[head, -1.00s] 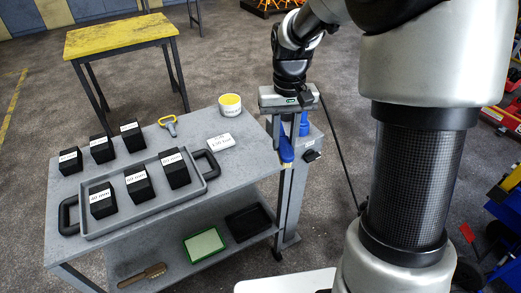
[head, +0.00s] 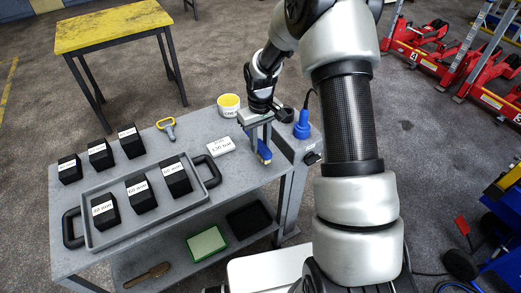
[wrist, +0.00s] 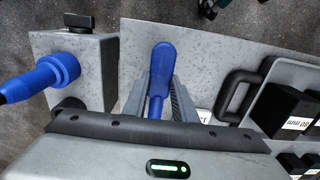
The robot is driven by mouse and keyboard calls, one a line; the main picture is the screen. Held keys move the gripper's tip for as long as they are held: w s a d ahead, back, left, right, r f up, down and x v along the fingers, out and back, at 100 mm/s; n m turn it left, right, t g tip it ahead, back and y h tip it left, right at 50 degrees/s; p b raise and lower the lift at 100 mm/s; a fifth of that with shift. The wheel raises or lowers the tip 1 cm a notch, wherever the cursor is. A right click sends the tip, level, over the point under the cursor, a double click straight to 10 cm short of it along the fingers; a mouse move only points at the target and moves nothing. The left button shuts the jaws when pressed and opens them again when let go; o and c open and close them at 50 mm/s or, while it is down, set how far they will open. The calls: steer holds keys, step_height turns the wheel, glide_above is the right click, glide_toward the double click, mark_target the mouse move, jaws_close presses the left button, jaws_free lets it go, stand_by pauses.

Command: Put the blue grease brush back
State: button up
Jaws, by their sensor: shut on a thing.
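The blue grease brush (head: 264,152) hangs from my gripper (head: 260,140) at the right end of the grey trolley's top (head: 238,178). My gripper is shut on it and points down. In the wrist view the brush's rounded blue end (wrist: 161,65) sticks out between the two fingers (wrist: 160,95), over the grey surface. Whether the brush touches the trolley top, I cannot tell.
A white tub with yellow contents (head: 229,105) and a white labelled block (head: 220,146) stand left of my gripper. A grey post with a blue plug (head: 302,127) stands close on the right. A tray of black blocks (head: 88,238) is further left. The lower shelf holds a green-topped tray (head: 207,243), a black tray (head: 249,220) and a brown brush (head: 148,275).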

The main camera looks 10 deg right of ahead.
mark_target(260, 145)
steer(key=shift+f, duration=1.7)
steer(key=shift+f, duration=0.15)
steer(key=o, duration=0.9)
